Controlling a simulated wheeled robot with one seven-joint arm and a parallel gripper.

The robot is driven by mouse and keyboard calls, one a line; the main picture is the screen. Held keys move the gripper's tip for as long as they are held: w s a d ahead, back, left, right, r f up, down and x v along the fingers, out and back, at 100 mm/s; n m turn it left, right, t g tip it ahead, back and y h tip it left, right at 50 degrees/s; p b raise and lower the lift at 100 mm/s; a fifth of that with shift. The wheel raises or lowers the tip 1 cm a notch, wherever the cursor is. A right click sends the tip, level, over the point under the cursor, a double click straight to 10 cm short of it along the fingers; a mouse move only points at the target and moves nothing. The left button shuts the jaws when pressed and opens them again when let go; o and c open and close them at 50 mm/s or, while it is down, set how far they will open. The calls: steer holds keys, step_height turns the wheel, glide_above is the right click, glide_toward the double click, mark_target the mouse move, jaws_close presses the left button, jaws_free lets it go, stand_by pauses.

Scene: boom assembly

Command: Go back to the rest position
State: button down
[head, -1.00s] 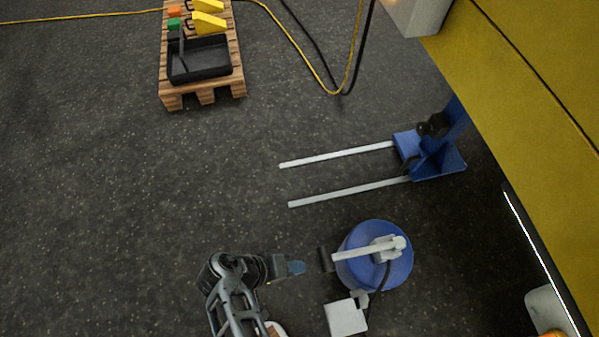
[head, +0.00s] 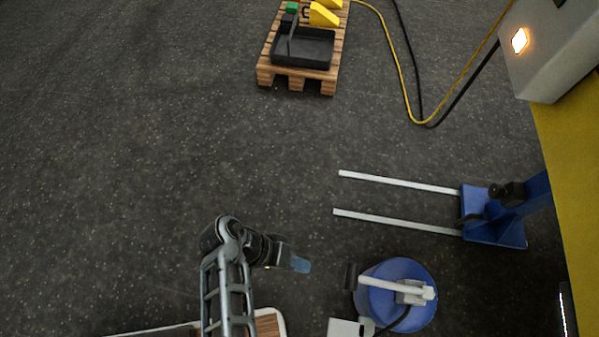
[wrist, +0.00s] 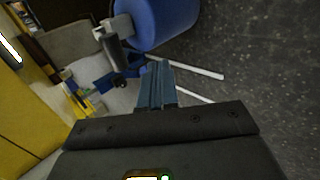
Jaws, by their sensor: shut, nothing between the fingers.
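My gripper (head: 300,265) is shut and empty, held above the dark floor at the lower middle of the head view. Its blue-grey fingers (wrist: 155,88) are pressed together in the wrist view. My arm reaches up from the bottom edge and bends right at the elbow. A blue drum (head: 410,306) with a white and dark fixture on top stands to the right of my gripper, apart from it. The drum also shows at the top of the wrist view (wrist: 165,20).
A blue lifter (head: 495,225) with two pale forks stands at the right. A wooden pallet (head: 328,86) holding a black tray (head: 302,62) and yellow parts is at the top. A cable (head: 413,100) lies near a grey box (head: 550,50) and yellow structure (head: 575,150). The left floor is clear.

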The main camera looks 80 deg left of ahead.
stand_by(0.6)
steer(key=s+d+f+m+g+y, duration=0.1)
steer(key=d+f+m+g+y, duration=0.1)
steer(key=d, duration=0.5)
steer(key=s+d+f+m+g+y, duration=0.1)
steer(key=d+f+m+g+y, duration=0.15)
steer(key=d, duration=0.35)
steer(key=d+r+m+t+y, duration=0.2)
steer(key=d+r, duration=0.4)
steer(key=d+r+m+t+h, duration=0.1)
steer(key=d+r+m+t, duration=0.3)
steer(key=r, duration=0.6)
steer(key=d+r+t+h, duration=0.1)
steer(key=d+r+t, duration=0.1)
steer(key=d+r, duration=0.65)
steer(key=d+r+m+t+h, duration=0.1)
steer(key=d+r+m+t, duration=0.25)
steer(key=r, duration=0.85)
step_height(320, 180, up, 15)
steer(key=d+p, duration=0.1)
steer(key=p, duration=1.3)
steer(key=shift+s+r+n, duration=0.15)
steer(key=shift+s+n, duration=0.15)
steer(key=shift+s, duration=0.1)
